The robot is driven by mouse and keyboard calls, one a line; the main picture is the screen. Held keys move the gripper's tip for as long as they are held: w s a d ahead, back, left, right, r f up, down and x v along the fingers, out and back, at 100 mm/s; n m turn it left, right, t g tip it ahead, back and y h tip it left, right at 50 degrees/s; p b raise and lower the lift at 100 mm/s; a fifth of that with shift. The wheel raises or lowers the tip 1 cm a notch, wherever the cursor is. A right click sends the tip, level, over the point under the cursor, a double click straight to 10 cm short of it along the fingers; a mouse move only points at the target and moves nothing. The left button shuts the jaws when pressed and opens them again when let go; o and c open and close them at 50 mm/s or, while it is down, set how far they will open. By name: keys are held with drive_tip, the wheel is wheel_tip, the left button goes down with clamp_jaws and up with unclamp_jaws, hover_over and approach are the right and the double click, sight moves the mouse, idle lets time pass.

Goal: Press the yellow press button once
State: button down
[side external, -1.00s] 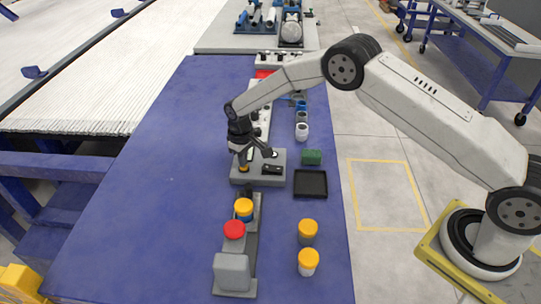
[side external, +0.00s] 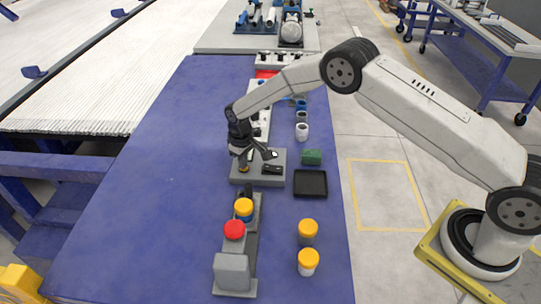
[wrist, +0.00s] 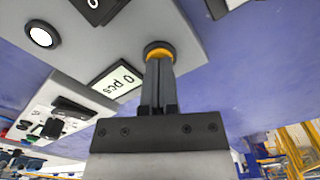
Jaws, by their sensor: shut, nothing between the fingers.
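The yellow press button (side external: 243,169) sits at the left front of a grey control box on the blue table. In the wrist view the button (wrist: 160,53) shows as a yellow disc with a dark ring around it. My gripper (side external: 243,161) points down at the button in the side view. In the wrist view my gripper (wrist: 158,62) has its two fingers shut together and empty, with the tips overlapping the button. I cannot tell whether the tips touch it or are just above it. A display (wrist: 118,80) beside the button reads "0 pcs".
The grey box also carries a black switch (side external: 271,169). A black tray (side external: 311,184) and a green block (side external: 312,157) stand to its right. A red button (side external: 234,230) and yellow-capped cylinders (side external: 308,230) stand nearer the camera. The table's left side is clear.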

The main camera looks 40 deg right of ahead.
drive_tip(key=shift+r, duration=0.1)
idle(0.5)
drive_tip(key=shift+r, duration=3.35)
drive_tip(key=shift+r, duration=0.1)
drive_tip(key=s+d+r+m+t, duration=0.1)
drive_tip(key=s+d+r, duration=0.25)
drive_tip(key=s, duration=0.35)
drive_tip(key=s+d+r+m+t, duration=0.1)
drive_tip(key=s+d+r, duration=0.2)
drive_tip(key=s+r, duration=0.25)
drive_tip(key=s+d+m, duration=0.1)
drive_tip(key=s+d, duration=0.1)
drive_tip(key=s, duration=1.4)
drive_tip(key=shift+s+d+r+t, duration=0.25)
drive_tip(key=shift+r+t, duration=0.05)
drive_tip(key=shift+r, duration=0.1)
